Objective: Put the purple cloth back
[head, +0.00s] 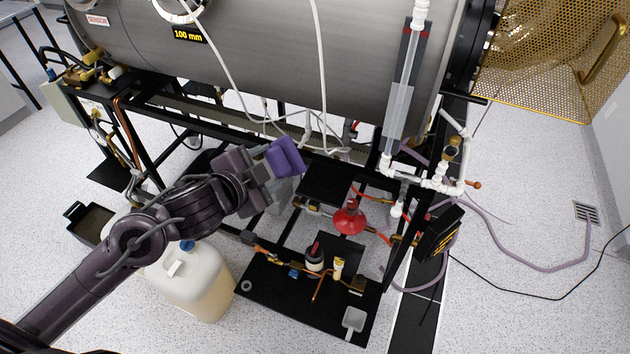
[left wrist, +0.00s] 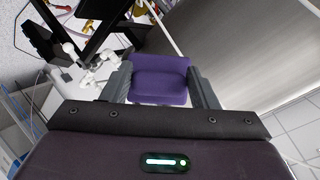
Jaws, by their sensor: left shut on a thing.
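The purple cloth (head: 287,156) is a folded pad at the end of my left arm in the head view, in front of the black frame below the grey cylinder. It also shows in the left wrist view (left wrist: 160,80), between the two grey fingers. My left gripper (head: 268,170) is shut on the cloth, and its fingers (left wrist: 162,88) lie along the cloth's two sides. The cloth appears held up off the floor. My right gripper is not in either view.
The large grey cylinder (head: 270,60) sits on a black frame (head: 150,160). A plastic jug (head: 192,280) stands below my left arm. A black lower shelf (head: 290,300) holds small fittings, with a red round part (head: 349,218) above it. The floor at right is mostly open, crossed by hoses.

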